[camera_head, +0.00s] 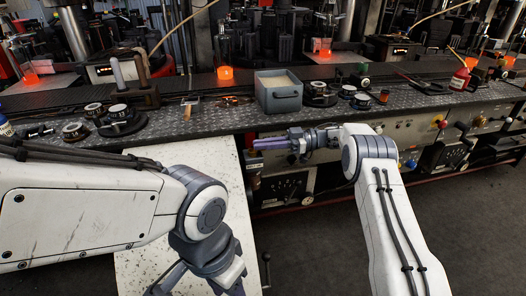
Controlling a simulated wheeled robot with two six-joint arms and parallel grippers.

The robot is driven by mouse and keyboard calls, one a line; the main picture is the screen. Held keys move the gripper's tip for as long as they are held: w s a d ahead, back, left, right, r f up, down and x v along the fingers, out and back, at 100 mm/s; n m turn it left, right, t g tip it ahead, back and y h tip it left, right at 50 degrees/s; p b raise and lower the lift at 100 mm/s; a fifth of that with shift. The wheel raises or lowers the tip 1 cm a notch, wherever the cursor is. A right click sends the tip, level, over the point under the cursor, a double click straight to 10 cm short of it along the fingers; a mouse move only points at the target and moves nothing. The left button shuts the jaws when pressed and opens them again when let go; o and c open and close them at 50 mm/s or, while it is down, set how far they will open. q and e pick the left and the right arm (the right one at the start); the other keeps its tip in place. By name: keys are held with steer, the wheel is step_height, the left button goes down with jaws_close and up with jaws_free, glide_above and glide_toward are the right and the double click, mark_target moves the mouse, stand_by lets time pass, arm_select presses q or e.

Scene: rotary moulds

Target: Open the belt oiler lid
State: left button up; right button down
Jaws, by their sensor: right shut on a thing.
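I cannot identify the belt oiler or its lid for certain. My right gripper (258,143) is in front of the machine, below this box. It points left, with its fingers close together on something small by the left end of the front panel. The held part is mostly hidden by the fingers. My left gripper (205,287) hangs low at the bottom edge over the pale speckled plate, partly cut off, so its opening is unclear.
The front panel (440,125) has knobs and gauges. A pale speckled plate (150,262) lies below left. Dark floor (310,250) is clear between my arms.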

steer(key=shift+w+d+n+g+b, duration=0.15)
steer(key=shift+n+g+b, duration=0.45)
steer(key=shift+g+b, duration=0.3)
steer(key=shift+r, duration=0.1)
steer(key=c, duration=1)
jaws_free()
steer(key=shift+o, duration=0.2)
